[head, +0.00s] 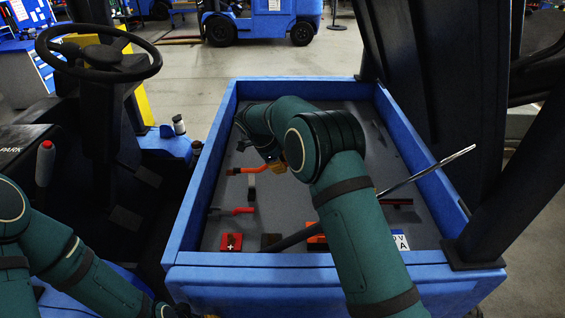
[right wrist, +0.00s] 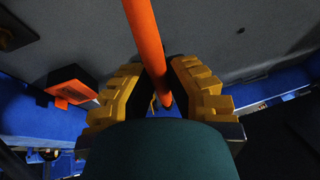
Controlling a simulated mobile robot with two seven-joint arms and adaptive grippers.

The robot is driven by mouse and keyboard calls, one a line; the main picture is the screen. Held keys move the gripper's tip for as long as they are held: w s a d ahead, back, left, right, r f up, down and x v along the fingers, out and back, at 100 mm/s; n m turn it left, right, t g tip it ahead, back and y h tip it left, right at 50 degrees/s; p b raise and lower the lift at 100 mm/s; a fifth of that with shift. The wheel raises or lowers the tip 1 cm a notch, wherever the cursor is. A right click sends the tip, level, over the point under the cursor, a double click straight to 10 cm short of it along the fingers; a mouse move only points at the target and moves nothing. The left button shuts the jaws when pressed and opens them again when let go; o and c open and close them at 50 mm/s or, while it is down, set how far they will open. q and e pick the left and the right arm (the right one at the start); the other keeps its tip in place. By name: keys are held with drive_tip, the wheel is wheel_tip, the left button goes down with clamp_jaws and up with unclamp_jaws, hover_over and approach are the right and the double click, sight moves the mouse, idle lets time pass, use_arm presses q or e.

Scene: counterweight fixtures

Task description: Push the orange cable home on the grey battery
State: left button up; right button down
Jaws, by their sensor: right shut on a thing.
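The orange cable (head: 254,170) shows as a short orange length over the grey surface, ending at my right gripper (head: 277,164). In the right wrist view the orange cable (right wrist: 143,35) runs down between the yellow fingers of my right gripper (right wrist: 160,72), which is shut on it. The grey battery (head: 222,190) appears to be the broad grey top inside the blue walls; its edges are not clear. My right arm hides part of it. I cannot tell whether the cable's end is seated.
Blue walls (head: 196,190) surround the grey area. A red lead (head: 240,210), a red block with a plus mark (head: 231,242) and a dark block (head: 270,241) lie near the front. A metal rod (head: 428,169) slants across the right side. A steering wheel (head: 98,52) stands at left.

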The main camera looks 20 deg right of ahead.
drive_tip(key=shift+f+b, duration=0.65)
drive_tip(key=shift+f, duration=2.2)
drive_tip(key=shift+a+b, duration=0.1)
drive_tip(key=shift+b, duration=0.3)
drive_tip(key=shift+b, duration=0.3)
drive_tip(key=shift+f+b, duration=1.1)
drive_tip(key=shift+f, duration=0.15)
drive_tip(key=shift+b, duration=0.3)
drive_tip(key=shift+f+b, duration=0.7)
drive_tip(key=shift+f, duration=0.15)
drive_tip(key=c, duration=1)
unclamp_jaws()
